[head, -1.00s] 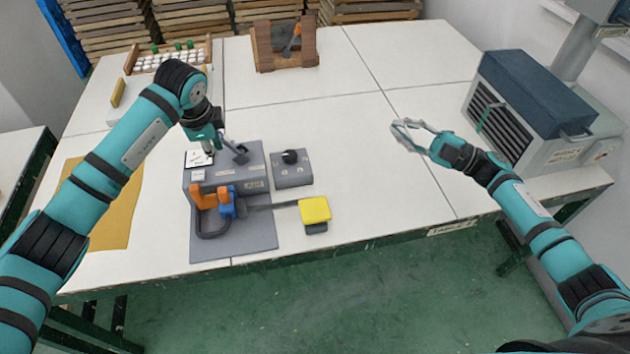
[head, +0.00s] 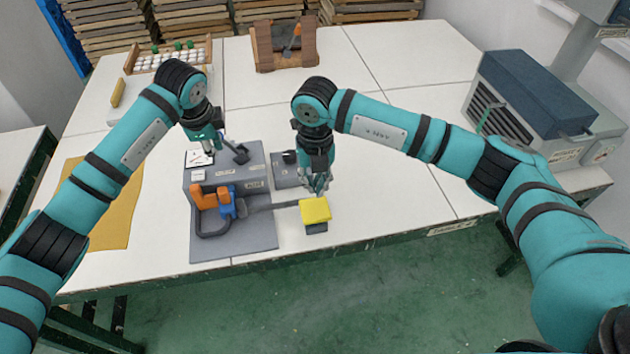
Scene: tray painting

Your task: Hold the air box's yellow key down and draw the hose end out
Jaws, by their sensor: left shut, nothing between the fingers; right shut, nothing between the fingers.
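The grey air box (head: 252,178) stands at the left front of the table on a grey base plate (head: 262,238). The yellow key (head: 315,210) is a block at the end of a dark bar reaching right from the box's front. An orange part (head: 205,197) and a blue part (head: 226,206) sit at the box's front, with a dark hose (head: 213,234) looping below. I cannot tell which is the hose end. My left gripper (head: 208,152) is shut and empty at the box's top. My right gripper (head: 318,191) is shut and empty just above the yellow key; contact is unclear.
A small grey box (head: 283,175) beside the air box is partly hidden by my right arm. A large vented machine (head: 525,105) stands at the right, a wooden stand (head: 285,52) at the back, and an ochre sheet (head: 112,228) at the left. The table's front edge is close.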

